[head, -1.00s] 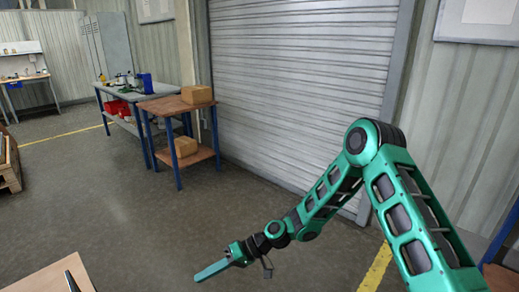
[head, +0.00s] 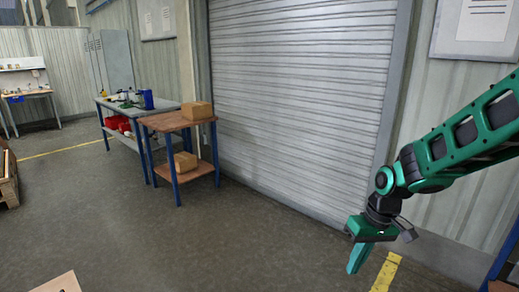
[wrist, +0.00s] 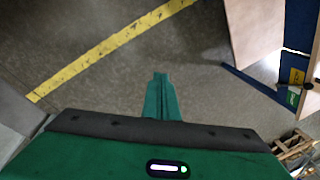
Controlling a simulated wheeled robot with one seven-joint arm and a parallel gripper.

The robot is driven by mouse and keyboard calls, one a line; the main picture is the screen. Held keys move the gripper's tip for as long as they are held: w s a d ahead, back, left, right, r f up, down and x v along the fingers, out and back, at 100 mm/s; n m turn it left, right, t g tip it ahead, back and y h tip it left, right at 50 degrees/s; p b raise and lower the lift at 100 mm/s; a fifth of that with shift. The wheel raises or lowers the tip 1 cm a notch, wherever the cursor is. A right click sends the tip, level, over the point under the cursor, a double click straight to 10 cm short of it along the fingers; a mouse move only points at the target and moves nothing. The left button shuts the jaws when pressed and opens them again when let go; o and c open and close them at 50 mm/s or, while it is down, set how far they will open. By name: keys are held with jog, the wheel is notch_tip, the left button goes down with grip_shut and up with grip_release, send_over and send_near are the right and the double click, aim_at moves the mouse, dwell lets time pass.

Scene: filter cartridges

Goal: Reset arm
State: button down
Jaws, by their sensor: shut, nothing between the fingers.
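My green arm reaches in from the right edge of the head view. My gripper (head: 357,262) hangs at the lower right, pointing down over bare floor. Its green fingers are together with nothing between them. In the wrist view, my gripper (wrist: 160,82) shows its shut fingers above the grey floor, near a yellow line. It touches nothing that I can see.
A roller shutter (head: 300,100) stands behind the arm. A wooden-topped table (head: 172,123) with cardboard boxes stands left of it, and a workbench (head: 160,104) beyond. A yellow floor line (head: 386,272) runs beside my gripper. The middle floor is clear.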

jog(key=s+d+r+m+h, duration=0.1)
jog(key=s+d+r+m, duration=0.3)
jog(key=s+d, duration=0.3)
jog(key=s+d+r+m+h, duration=0.1)
jog(key=s+d+r+m, duration=0.3)
jog(key=s, duration=1.2)
jog(key=d+r, duration=0.1)
jog(key=d, duration=0.3)
jog(key=shift+d+m, duration=0.3)
jog(key=shift+s, duration=0.2)
